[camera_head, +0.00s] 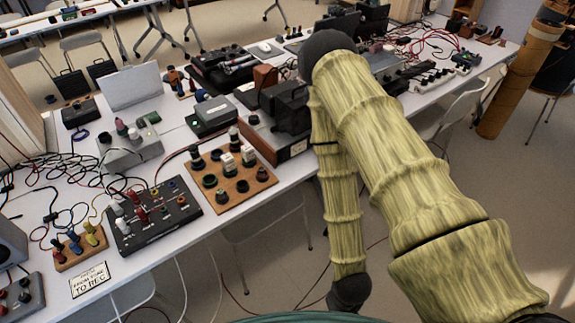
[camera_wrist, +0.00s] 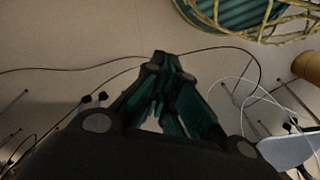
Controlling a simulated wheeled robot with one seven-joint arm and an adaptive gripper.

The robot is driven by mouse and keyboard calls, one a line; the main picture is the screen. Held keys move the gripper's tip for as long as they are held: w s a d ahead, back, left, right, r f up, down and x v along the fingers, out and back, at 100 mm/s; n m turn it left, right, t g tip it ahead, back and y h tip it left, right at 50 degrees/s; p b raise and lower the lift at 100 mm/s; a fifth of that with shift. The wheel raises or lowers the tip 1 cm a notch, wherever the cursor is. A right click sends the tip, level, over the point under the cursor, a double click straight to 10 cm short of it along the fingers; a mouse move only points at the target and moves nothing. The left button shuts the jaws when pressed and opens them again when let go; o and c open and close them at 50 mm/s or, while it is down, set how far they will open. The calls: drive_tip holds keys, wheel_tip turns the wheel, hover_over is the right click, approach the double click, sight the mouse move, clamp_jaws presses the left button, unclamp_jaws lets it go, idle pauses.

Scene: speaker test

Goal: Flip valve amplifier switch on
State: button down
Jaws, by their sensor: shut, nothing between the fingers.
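The valve amplifier cannot be named for certain. A likely candidate is the wooden board (camera_head: 262,186) with dark round parts and pale upright parts, on the table left of my arm. Beside it stands a wood-sided box (camera_head: 292,151) with a black device on it, partly hidden by my arm. No switch can be made out on either. My gripper (camera_wrist: 161,62) is shut and empty in the wrist view, over the floor and away from the tabletop. It is not distinguishable in the head view.
A white table (camera_head: 170,242) runs from lower left to upper right, crowded with gear. A black box with knobs (camera_head: 152,219) and tangled cables lie left of the board. A chair (camera_head: 455,112) and a brown column (camera_head: 520,78) stand at right. Loose cables cross the floor.

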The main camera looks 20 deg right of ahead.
sight(278, 156)
drive_tip(key=w+d+f+n+t+y+b, duration=0.1)
drive_tip(key=w+n+t+b, duration=0.4)
drive_tip(key=w+b, duration=0.55)
drive_tip(key=w+d+f+n+t+b, duration=0.15)
drive_tip(key=w+n+t+b, duration=0.45)
drive_tip(key=w, duration=0.8)
drive_tip(key=w+r+n+t+y+b, duration=0.5)
drive_tip(key=w+r+n+b, duration=0.5)
drive_tip(key=r+b, duration=0.5)
drive_tip(key=n+t+b, duration=0.1)
drive_tip(key=t+b, duration=0.1)
drive_tip(key=b, duration=0.1)
drive_tip(key=shift+w+d+y+b, duration=0.3)
drive_tip(key=shift+d+y+b, duration=0.05)
drive_tip(key=shift+y, duration=0.05)
drive_tip(key=b+x, duration=0.1)
drive_tip(key=x, duration=1.2)
drive_tip(key=shift+w+r+b, duration=0.2)
drive_tip(key=shift+w+b, duration=0.2)
drive_tip(key=shift+r, duration=0.1)
